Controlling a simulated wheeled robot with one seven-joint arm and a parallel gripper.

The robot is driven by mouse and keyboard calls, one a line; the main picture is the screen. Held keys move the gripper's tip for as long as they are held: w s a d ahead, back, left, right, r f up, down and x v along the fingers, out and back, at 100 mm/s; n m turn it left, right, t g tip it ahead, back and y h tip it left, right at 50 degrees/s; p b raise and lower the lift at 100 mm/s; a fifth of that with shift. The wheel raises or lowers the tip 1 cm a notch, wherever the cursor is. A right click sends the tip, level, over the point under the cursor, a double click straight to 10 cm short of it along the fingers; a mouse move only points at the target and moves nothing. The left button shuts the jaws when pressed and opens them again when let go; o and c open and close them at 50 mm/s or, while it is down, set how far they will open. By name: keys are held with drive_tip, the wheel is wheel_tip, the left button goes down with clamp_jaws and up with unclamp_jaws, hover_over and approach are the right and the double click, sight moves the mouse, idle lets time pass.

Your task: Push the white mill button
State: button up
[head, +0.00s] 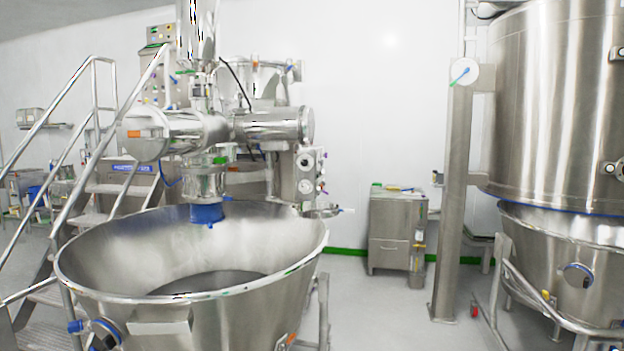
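The mill (207,185) hangs from the steel machine left of centre, with a blue outlet (207,213) at its bottom. A narrow steel control panel (309,174) stands just right of the machine, behind the large bowl. It carries several small round controls, some pale and some dark. They are too small for me to tell which one is the white mill button. My gripper is not in view.
A large open steel bowl (190,245) fills the lower left foreground, in front of the panel. Steps with handrails (80,185) are at left. A steel cabinet (397,228) stands at the back wall. A tall steel vessel (560,100) is at right. Grey floor (385,310) is clear between.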

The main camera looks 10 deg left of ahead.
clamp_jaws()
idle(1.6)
